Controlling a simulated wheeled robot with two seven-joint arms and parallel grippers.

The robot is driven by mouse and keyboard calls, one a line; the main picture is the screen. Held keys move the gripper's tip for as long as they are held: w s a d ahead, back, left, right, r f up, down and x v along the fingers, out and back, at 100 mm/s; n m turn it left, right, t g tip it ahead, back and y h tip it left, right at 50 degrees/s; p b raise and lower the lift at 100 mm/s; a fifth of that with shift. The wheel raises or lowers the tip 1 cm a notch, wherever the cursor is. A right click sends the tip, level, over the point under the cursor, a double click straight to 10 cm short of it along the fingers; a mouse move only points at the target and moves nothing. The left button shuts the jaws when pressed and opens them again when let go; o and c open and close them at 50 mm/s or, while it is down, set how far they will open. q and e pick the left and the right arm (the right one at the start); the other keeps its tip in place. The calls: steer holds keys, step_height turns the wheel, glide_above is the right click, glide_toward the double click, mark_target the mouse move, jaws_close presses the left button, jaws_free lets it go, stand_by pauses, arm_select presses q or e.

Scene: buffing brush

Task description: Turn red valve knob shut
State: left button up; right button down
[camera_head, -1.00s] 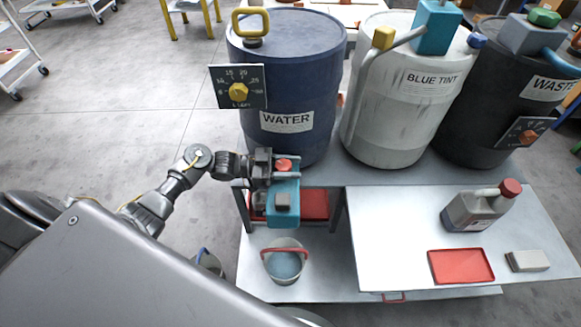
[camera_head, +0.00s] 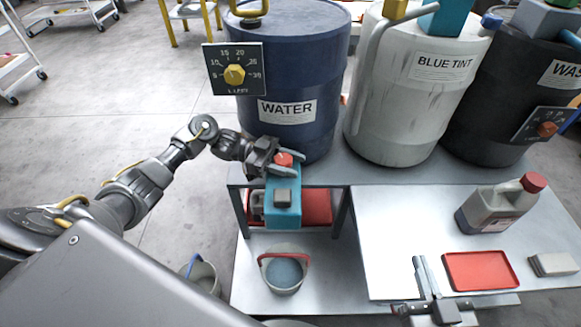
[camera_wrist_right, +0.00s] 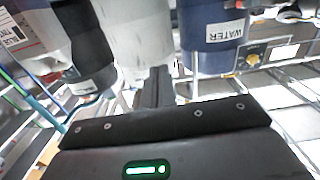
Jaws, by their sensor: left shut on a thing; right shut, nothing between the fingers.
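The red valve knob (camera_head: 284,159) sits on top of a teal valve body (camera_head: 283,205) below the blue WATER drum (camera_head: 290,60). My left gripper (camera_head: 288,163) is at the knob, its fingers on either side and shut on it. My right gripper (camera_head: 424,275) is shut and empty at the lower right of the head view, over the front of the white table. Its fingers also show in the right wrist view (camera_wrist_right: 158,85), where the WATER drum (camera_wrist_right: 212,45) appears behind. The knob is not visible in the right wrist view.
A grey bucket with a red handle (camera_head: 284,270) stands below the valve. A red tray (camera_head: 480,271), a jug with a red cap (camera_head: 500,205) and a pale block (camera_head: 553,264) lie on the white table. A yellow dial (camera_head: 235,74) is on the WATER drum.

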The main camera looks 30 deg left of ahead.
steer(key=shift+s+a+r+t+y, duration=0.15)
steer(key=shift+a+r+t+y, duration=0.2)
steer(key=shift+r+y, duration=0.25)
steer(key=shift+r, duration=0.1)
arm_select(q)
steer(key=o, duration=1)
steer(key=shift+c, duration=0.2)
